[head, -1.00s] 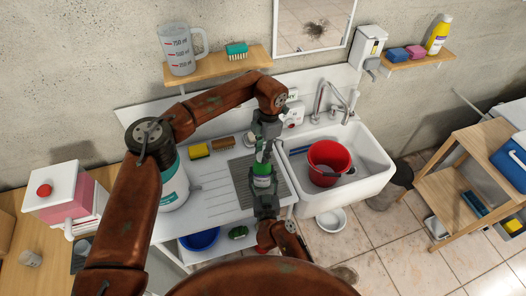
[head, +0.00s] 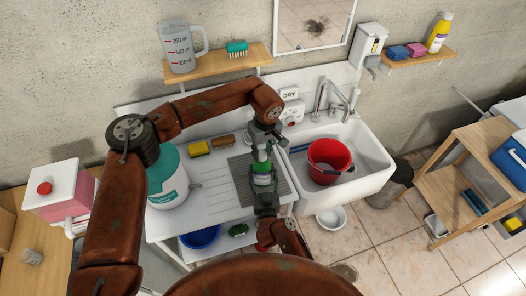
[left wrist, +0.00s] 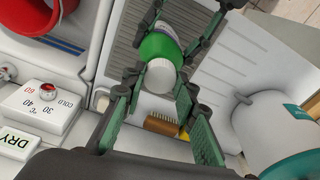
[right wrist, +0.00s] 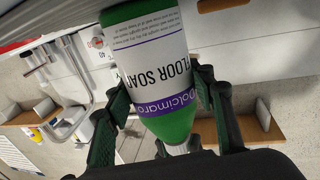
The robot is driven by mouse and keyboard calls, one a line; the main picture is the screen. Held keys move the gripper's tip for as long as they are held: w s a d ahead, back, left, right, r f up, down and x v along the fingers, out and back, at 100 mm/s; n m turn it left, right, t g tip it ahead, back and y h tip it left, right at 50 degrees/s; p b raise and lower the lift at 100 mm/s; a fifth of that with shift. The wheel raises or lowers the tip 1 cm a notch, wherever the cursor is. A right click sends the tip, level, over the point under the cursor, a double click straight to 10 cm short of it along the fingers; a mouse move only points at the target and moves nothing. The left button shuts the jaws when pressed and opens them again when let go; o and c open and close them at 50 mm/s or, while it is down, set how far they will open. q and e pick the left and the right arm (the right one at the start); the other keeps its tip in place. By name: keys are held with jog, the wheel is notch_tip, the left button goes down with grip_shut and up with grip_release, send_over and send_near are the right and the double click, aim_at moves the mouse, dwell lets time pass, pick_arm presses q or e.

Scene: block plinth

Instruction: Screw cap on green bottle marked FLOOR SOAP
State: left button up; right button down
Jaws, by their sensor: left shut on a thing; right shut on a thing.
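The green bottle (head: 263,179) is held over the grey ribbed mat beside the sink. Its FLOOR SOAP label (right wrist: 150,62) fills the right wrist view. My right gripper (head: 265,197) is shut around the bottle body from the near side. It also shows in the right wrist view (right wrist: 165,110). A white cap (left wrist: 160,76) is at the bottle's top end in the left wrist view. My left gripper (head: 262,146) is above the bottle, with its fingers (left wrist: 157,84) closed on both sides of the cap. How far the cap sits on the neck is hidden.
The white sink (head: 372,176) with a red bucket (head: 328,158) lies to the right. A large white and teal container (head: 168,184) stands left on the drainboard. A yellow sponge (head: 199,148) and brush (head: 223,141) lie behind. The mat (head: 240,172) is otherwise clear.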

pick_arm(q)
jog(key=m, duration=0.6)
jog(key=shift+w+a+h, duration=0.1)
jog(key=shift+a+h, duration=0.1)
jog(key=shift+h, duration=0.1)
jog(key=m, duration=0.4)
jog(key=shift+m+h, duration=0.3)
jog(key=o, duration=0.7)
jog(key=shift+f, duration=0.1)
jog(key=shift+d, duration=0.1)
jog(key=shift+r, duration=2.25)
jog(key=shift+c, duration=0.3)
